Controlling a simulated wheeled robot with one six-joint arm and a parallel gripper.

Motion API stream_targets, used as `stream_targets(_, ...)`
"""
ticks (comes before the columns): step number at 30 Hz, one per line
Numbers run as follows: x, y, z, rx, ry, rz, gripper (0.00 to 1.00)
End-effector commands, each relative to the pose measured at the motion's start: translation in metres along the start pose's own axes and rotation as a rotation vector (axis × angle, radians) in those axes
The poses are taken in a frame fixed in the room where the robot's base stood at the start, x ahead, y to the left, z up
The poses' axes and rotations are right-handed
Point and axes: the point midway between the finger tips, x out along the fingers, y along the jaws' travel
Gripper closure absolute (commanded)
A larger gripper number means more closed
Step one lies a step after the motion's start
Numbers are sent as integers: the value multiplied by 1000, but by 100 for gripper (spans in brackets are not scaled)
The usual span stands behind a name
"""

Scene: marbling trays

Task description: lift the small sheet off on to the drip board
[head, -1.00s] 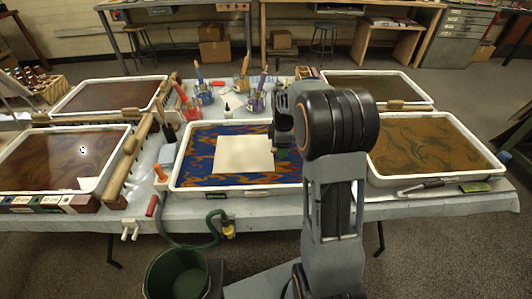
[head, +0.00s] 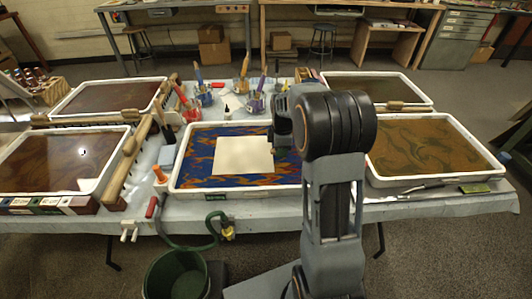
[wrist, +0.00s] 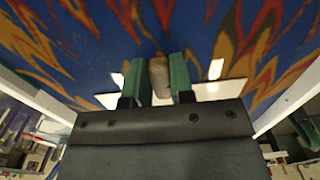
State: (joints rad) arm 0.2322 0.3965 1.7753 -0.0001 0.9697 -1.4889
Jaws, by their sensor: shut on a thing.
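The small cream sheet (head: 243,155) lies flat in the middle tray (head: 237,192), over a blue and orange marbled bath. My gripper (head: 282,138) is at the sheet's right edge in the head view, its fingertips hidden by my own arm. In the wrist view my gripper (wrist: 157,68) has its green fingers shut on a small tan wooden piece (wrist: 160,76). A white strip (wrist: 226,91), perhaps the sheet's edge, shows beside the fingers; I cannot tell whether the wooden piece is fixed to it. I cannot pick out the drip board.
Trays of dark liquid stand at the left (head: 62,189), back left (head: 105,113) and back right (head: 375,73); a green-brown one (head: 432,179) is at the right. Jars with brushes (head: 204,96) stand behind the middle tray. A green bucket (head: 176,276) is on the floor.

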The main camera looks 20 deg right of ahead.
Motion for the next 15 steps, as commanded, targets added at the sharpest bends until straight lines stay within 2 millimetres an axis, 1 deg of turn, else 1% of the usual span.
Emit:
stream_targets(5, -1, 0, 0, 0, 0, 0, 100)
stream_targets(8, -6, 0, 0, 0, 0, 2, 100)
stream_targets(11, -20, 1, 0, 0, 0, 4, 100)
stream_targets(13, -34, 1, 0, 0, 0, 5, 100)
stream_targets(15, -47, -10, 1, 0, 0, 4, 100)
